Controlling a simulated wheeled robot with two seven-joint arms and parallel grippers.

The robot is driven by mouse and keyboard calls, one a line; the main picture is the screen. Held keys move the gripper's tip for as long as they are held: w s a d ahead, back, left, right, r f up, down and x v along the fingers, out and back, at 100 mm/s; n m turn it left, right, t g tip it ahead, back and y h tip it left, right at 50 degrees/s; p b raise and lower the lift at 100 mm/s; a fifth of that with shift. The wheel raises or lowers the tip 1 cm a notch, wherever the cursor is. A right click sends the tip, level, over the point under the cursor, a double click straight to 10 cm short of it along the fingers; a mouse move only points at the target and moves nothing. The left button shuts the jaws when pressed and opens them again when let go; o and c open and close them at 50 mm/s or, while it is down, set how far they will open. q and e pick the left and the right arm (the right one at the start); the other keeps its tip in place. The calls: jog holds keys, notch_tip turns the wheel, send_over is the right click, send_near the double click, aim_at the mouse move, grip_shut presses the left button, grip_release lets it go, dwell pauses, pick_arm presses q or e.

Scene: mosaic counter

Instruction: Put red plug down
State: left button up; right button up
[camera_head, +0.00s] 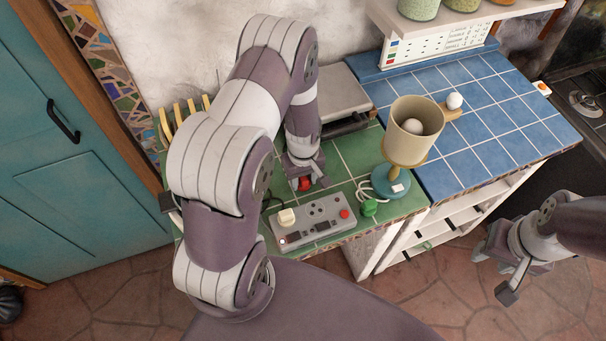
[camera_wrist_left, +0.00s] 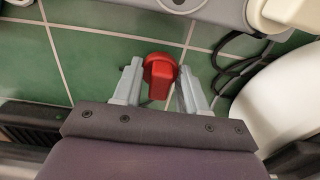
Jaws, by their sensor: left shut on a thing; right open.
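The red plug (camera_head: 305,184) is on or just above the green tiles, behind the grey power strip. My left gripper (camera_head: 308,182) is shut on it from the wall side. In the left wrist view the red plug (camera_wrist_left: 160,74) sits between the two fingertips of my left gripper (camera_wrist_left: 160,85). I cannot tell whether the plug touches the tiles. My right gripper (camera_head: 506,275) is open and empty, off to the right of the counter over the floor.
The power strip (camera_head: 313,221) holds a cream plug (camera_head: 287,217). A green plug (camera_head: 369,207) lies beside it. A lamp (camera_head: 409,140) stands to the right. A grey appliance (camera_head: 340,92) is behind. The blue tiled counter (camera_head: 470,150) is mostly clear.

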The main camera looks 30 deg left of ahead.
pick_arm(q)
jog(key=shift+f, duration=0.3)
jog(key=shift+a, duration=0.15)
jog(key=shift+f, duration=0.1)
jog(key=o, duration=1.1)
jog(key=shift+c, duration=0.2)
